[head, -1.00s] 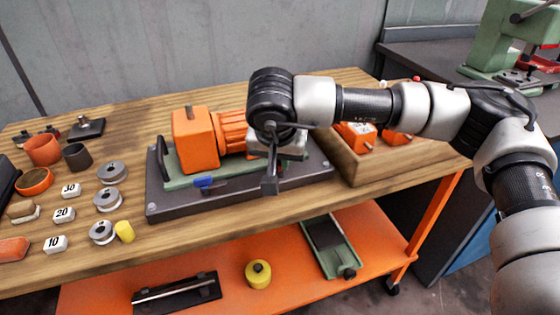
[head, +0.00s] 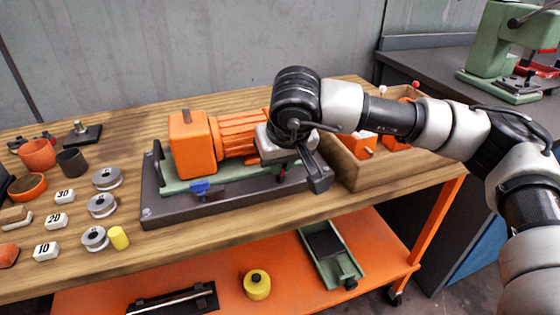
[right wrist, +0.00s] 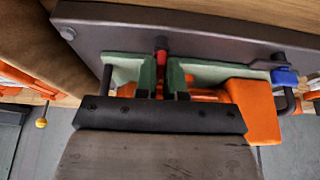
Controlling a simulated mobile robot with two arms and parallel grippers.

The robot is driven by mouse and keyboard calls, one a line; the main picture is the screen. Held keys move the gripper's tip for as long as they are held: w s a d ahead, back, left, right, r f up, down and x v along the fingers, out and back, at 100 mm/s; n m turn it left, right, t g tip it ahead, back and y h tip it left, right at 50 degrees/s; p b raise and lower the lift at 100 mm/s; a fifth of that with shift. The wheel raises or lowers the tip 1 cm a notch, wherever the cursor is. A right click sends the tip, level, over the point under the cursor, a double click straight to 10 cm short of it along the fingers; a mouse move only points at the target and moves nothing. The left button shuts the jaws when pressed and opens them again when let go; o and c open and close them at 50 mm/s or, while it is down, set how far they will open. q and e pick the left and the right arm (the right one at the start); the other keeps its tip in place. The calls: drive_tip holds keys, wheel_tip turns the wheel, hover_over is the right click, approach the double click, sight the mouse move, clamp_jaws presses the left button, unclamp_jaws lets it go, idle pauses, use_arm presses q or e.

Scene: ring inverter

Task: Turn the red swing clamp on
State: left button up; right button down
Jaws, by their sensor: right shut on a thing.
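The fixture (head: 150,215) is a dark plate with a green base, and an orange motor (head: 192,145) lies on it. In the right wrist view, the red swing clamp (right wrist: 161,44) shows as a short red piece near the plate's edge. My right gripper (right wrist: 162,68) is shut on it, one finger on each side. In the head view, my right wrist and dark gripper body (head: 314,172) are over the right end of the fixture and hide most of the clamp. A blue clamp (head: 200,187) is at the front of the fixture; it also shows in the right wrist view (right wrist: 285,76). My left gripper is out of view.
A wooden tray (head: 352,178) with orange parts stands close to the right of the fixture. Several grey discs, number blocks and a yellow cylinder (head: 119,238) lie on the left of the table. A strip of table (head: 240,215) in front of the fixture is clear.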

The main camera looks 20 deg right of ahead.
drive_tip(key=shift+r, duration=0.1)
drive_tip(key=c, duration=1.2)
unclamp_jaws()
